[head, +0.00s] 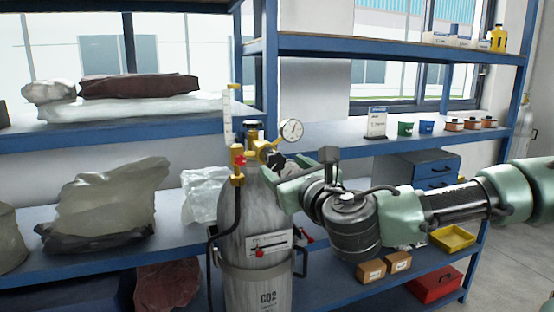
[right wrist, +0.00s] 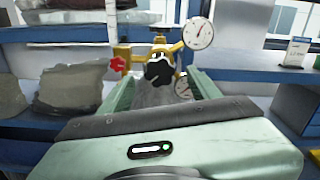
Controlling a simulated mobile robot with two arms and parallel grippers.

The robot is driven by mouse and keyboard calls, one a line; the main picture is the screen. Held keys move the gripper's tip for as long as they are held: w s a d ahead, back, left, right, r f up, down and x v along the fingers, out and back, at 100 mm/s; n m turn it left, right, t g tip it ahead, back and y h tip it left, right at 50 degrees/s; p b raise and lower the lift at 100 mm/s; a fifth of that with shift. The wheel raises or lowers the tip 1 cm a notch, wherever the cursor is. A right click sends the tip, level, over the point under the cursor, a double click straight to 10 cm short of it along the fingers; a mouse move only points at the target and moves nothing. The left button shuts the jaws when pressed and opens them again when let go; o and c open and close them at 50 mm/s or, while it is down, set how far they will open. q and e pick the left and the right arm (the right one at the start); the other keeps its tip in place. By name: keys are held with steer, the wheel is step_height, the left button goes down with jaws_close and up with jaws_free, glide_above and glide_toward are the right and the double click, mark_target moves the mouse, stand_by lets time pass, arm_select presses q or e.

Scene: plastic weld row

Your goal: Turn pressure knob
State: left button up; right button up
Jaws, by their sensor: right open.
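The pressure knob (head: 276,160) is black and lobed. It sits on the front of the brass regulator (head: 258,146), on top of a grey CO2 cylinder (head: 258,228). The knob also shows in the right wrist view (right wrist: 159,70), facing the camera. My right gripper (head: 279,168) is open at the knob. In the right wrist view its two green fingers (right wrist: 161,77) stand apart, left and right of the knob, with gaps visible. I cannot tell whether the fingertips reach past the knob's face. My left gripper is not in view.
A round gauge (head: 291,130) rises right of the knob, and a second gauge (right wrist: 183,87) is partly hidden by the right finger. A red valve handle (right wrist: 117,64) is on the left. Blue shelving (head: 400,47) with bags and boxes stands behind the cylinder.

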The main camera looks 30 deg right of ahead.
mark_target(277, 162)
steer(key=shift+p+x, duration=0.65)
steer(key=shift+x, duration=1.85)
steer(key=shift+a, duration=0.1)
steer(key=c, duration=1.4)
